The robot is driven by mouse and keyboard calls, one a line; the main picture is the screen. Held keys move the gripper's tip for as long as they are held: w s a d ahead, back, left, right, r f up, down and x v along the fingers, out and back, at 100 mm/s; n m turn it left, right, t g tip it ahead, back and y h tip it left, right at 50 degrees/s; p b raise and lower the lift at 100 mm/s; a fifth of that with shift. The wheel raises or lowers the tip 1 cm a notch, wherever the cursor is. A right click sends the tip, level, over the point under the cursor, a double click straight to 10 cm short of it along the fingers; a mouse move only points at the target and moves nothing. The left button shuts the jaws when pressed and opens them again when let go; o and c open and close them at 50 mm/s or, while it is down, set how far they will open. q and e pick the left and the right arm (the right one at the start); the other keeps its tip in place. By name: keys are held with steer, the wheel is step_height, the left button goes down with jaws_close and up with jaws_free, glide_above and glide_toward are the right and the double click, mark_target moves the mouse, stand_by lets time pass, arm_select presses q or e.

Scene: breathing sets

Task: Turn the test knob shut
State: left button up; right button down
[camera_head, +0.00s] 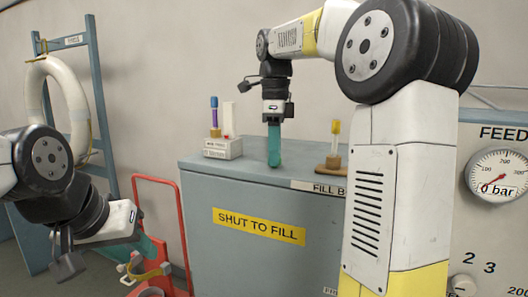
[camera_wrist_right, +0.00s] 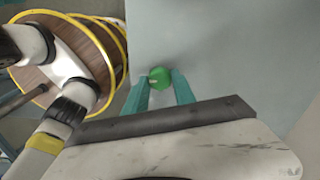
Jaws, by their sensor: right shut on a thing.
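A green round knob (camera_wrist_right: 160,77) with a pale mark shows in the right wrist view, between the teal fingertips of my right gripper (camera_wrist_right: 160,88). In the head view my right gripper (camera_head: 274,160) points down at the top of the grey cabinet (camera_head: 320,245), and its fingers hide the knob. It is shut on the knob. My left gripper (camera_head: 158,250) is low at the left, away from the cabinet top, angled down to the right. Its finger gap is not clear.
The cabinet bears a yellow "SHUT TO FILL" label (camera_head: 258,226). A gauge (camera_head: 497,176) reads 0 bar.

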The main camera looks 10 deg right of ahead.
steer(key=shift+f, duration=0.1)
stand_by(0.5)
steer(key=c, duration=1)
jaws_free()
steer(key=shift+c, duration=0.2)
step_height(320, 180, up, 8)
steer(key=shift+f, duration=0.1)
